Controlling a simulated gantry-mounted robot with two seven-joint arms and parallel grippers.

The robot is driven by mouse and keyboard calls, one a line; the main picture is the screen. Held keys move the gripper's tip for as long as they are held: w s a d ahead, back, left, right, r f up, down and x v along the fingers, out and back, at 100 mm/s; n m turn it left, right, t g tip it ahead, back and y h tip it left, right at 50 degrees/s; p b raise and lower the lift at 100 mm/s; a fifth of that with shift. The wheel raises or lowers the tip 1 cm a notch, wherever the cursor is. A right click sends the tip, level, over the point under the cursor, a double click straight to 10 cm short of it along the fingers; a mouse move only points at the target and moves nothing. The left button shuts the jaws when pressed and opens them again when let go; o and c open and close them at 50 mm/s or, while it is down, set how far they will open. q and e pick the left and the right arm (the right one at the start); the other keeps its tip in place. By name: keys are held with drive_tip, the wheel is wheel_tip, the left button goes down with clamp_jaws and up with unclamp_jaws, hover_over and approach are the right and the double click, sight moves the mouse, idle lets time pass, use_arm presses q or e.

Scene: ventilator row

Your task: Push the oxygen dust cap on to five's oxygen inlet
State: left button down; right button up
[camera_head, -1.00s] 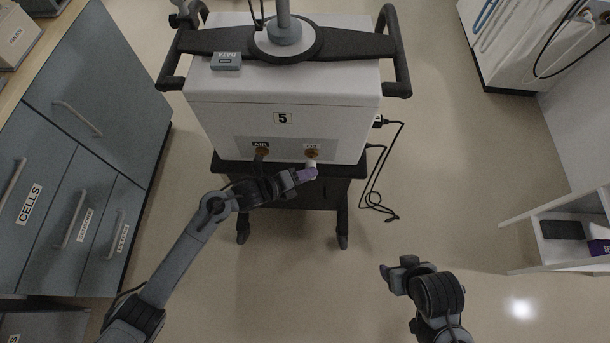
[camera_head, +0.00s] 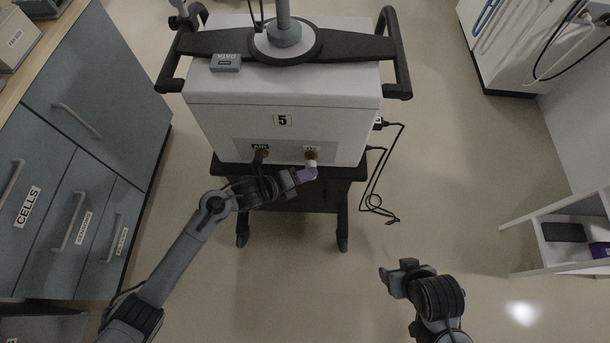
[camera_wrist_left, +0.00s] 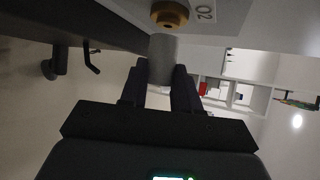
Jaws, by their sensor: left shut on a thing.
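Ventilator five (camera_head: 283,119) stands on its dark cart with its back panel facing me. Its brass oxygen inlet (camera_head: 312,153) is on the right of the panel; it also shows in the left wrist view (camera_wrist_left: 169,13), beside the O2 label (camera_wrist_left: 205,13). My left gripper (camera_head: 308,173) is shut on the pale dust cap (camera_head: 312,164). The cap also shows as a grey cylinder in the left wrist view (camera_wrist_left: 163,58), its far end close to the inlet; I cannot tell whether they touch. My right gripper (camera_head: 392,270) is off to the right over the floor, its jaws unclear.
The brass air inlet (camera_head: 262,154) is left of the oxygen inlet, above my left wrist. A black cable (camera_head: 377,180) hangs at the unit's right side. Cabinets (camera_head: 85,130) stand at the left, a white shelf (camera_head: 565,235) at the right.

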use_arm(q)
drive_tip(key=shift+w+b, duration=0.5)
drive_tip(key=shift+w, duration=0.3)
drive_tip(key=shift+w, duration=0.25)
drive_tip(key=shift+a, duration=0.1)
idle(0.9)
drive_tip(key=c, duration=0.7)
unclamp_jaws()
drive_tip(key=shift+w, duration=0.15)
drive_tip(key=shift+c, duration=0.2)
drive_tip(key=shift+r, duration=0.1)
